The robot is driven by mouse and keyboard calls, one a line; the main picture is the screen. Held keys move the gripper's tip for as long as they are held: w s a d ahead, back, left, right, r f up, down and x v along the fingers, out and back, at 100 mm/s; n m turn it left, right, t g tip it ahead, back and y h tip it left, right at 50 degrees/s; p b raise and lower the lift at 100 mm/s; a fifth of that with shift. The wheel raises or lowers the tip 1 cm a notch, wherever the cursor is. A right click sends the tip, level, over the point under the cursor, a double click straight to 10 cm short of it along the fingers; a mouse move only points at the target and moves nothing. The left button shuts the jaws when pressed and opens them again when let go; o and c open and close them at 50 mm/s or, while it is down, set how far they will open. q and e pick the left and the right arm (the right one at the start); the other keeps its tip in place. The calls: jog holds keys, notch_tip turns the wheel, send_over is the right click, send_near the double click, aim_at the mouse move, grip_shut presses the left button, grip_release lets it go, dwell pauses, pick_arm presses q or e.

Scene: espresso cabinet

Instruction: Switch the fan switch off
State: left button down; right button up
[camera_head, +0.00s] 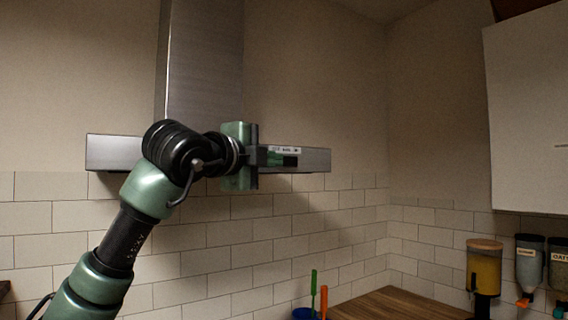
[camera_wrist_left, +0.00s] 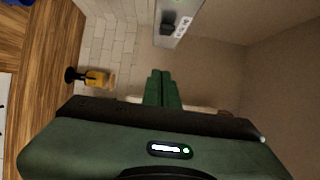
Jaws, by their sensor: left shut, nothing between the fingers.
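The steel range hood (camera_head: 312,160) is on the tiled wall, and its front carries a small white panel (camera_head: 285,150) with dark markings. In the left wrist view the panel (camera_wrist_left: 182,27) shows near the top, with a dark block beside it that may be the fan switch (camera_wrist_left: 168,19). The switch's setting is too small to tell. My left gripper (camera_head: 290,161) is in front of the hood, just below the panel, and hides part of the front. Its fingers (camera_wrist_left: 163,75) are shut and empty; I cannot tell whether they touch the hood. My right gripper is out of view.
A wooden counter (camera_head: 395,305) lies below at right, with a blue cup of utensils (camera_head: 303,313). A yellow dispenser (camera_head: 485,268) and wall dispensers (camera_head: 529,262) are at the far right. A white cabinet (camera_head: 527,110) hangs above them. Space right of the hood is clear.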

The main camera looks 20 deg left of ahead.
aim_at(288, 161)
pick_arm(q)
jog(key=w+a+p, duration=0.1)
jog(key=w+p, duration=0.8)
jog(key=w, duration=0.2)
jog(key=shift+w+a+p, duration=0.2)
jog(key=shift+a+p, duration=0.1)
jog(key=shift+p, duration=0.1)
jog(key=shift+w+d, duration=0.1)
jog(key=shift+d, duration=0.05)
